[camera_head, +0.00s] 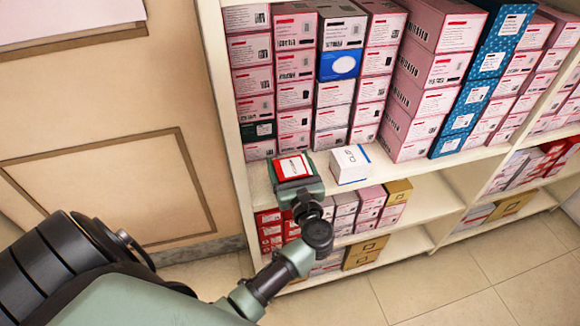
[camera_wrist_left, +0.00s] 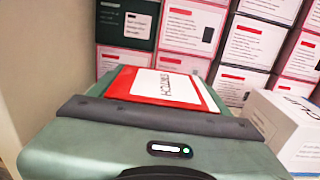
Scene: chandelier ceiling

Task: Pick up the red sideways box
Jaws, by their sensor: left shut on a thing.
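The red box (camera_head: 292,167) with a white label is at the front of the middle shelf in the head view. My left gripper (camera_head: 296,182) is right at it and shut on it. In the left wrist view the red box (camera_wrist_left: 170,88) shows just beyond the dark edge of my left gripper (camera_wrist_left: 155,115), its printed label facing up. The fingertips and the lower part of the box are hidden by the gripper body. My right gripper is in neither view.
A white box (camera_head: 350,163) stands close to the right of the red box. Stacked pink boxes (camera_head: 293,90) rise behind. The shelf's left side panel (camera_head: 215,60) is near on the left. Lower shelves hold more boxes (camera_head: 370,205). Bare shelf (camera_head: 430,185) lies to the right.

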